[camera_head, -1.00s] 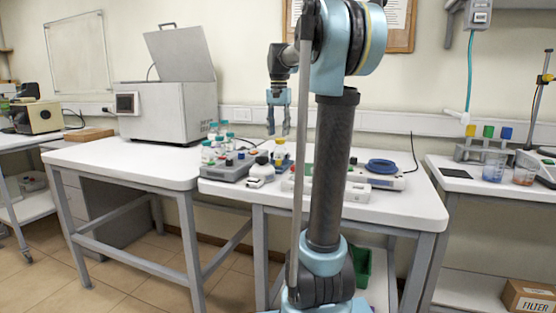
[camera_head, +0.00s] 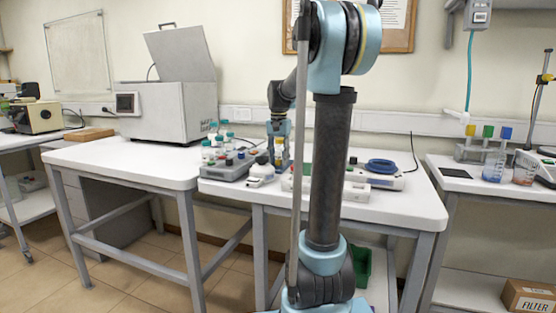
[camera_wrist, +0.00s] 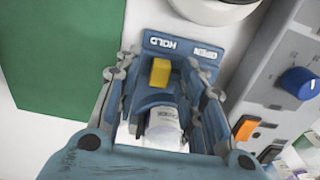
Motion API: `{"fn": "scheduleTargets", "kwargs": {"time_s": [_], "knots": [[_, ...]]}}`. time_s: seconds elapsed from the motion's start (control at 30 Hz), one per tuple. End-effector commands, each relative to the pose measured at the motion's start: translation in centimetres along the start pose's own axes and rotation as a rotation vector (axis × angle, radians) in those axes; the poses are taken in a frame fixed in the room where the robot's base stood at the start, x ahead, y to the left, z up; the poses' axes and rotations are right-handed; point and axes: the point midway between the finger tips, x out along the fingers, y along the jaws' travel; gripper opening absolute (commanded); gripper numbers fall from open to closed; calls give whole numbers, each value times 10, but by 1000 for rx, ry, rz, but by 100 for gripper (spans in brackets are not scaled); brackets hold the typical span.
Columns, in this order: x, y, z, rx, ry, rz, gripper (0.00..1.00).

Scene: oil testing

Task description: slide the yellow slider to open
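The yellow slider (camera_wrist: 160,72) stands up from a blue fixture (camera_wrist: 184,49) in the wrist view. The fixture carries white HOLD and OPEN labels, upside down in this view. The slider sits below HOLD, with OPEN to its right. My gripper (camera_wrist: 163,72) is open, with one finger on each side of the slider. The left finger looks nearer to it; I cannot tell whether it touches. A clear-and-white cylinder (camera_wrist: 163,122) lies below the slider between the fingers.
A grey box with a blue knob (camera_wrist: 299,82) and an orange switch (camera_wrist: 246,128) stands close to the right finger. A green surface (camera_wrist: 65,55) lies at left.

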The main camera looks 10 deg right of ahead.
Motion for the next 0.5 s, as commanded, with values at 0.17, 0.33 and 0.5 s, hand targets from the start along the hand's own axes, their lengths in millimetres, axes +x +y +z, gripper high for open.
{"fn": "scheduleTargets", "kwargs": {"time_s": [0.17,0.33,0.5], "knots": [[0,0,0,0,0,0,28],[0,0,0,0,0,0,0],[0,-1,0,0,0,0,0]]}}
